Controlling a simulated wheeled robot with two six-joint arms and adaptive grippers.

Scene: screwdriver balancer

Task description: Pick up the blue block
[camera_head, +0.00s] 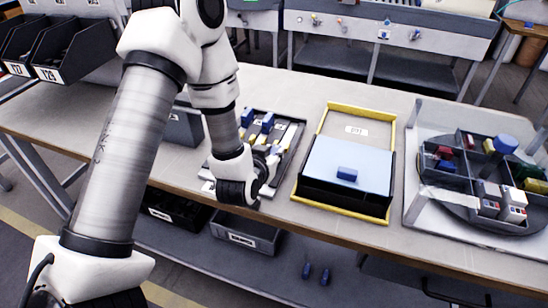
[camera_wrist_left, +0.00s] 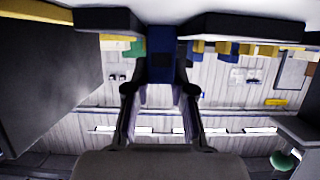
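A small blue block (camera_head: 347,174) lies on the light blue board (camera_head: 352,150) of the yellow-edged black tray. More blue pieces (camera_head: 267,119) lie with yellow ones in the dark tray (camera_head: 287,142) to its left. My left gripper (camera_head: 268,168) is low at the front of that dark tray, left of the board; its fingertips are hard to make out there. My right gripper is out of view.
The yellow-edged tray (camera_head: 302,191) sits mid-table. A round divided organizer (camera_head: 459,205) on a white frame stands at the right. Grey and black bins (camera_head: 245,232) are below the table edge. Table between the trays (camera_head: 310,120) is clear.

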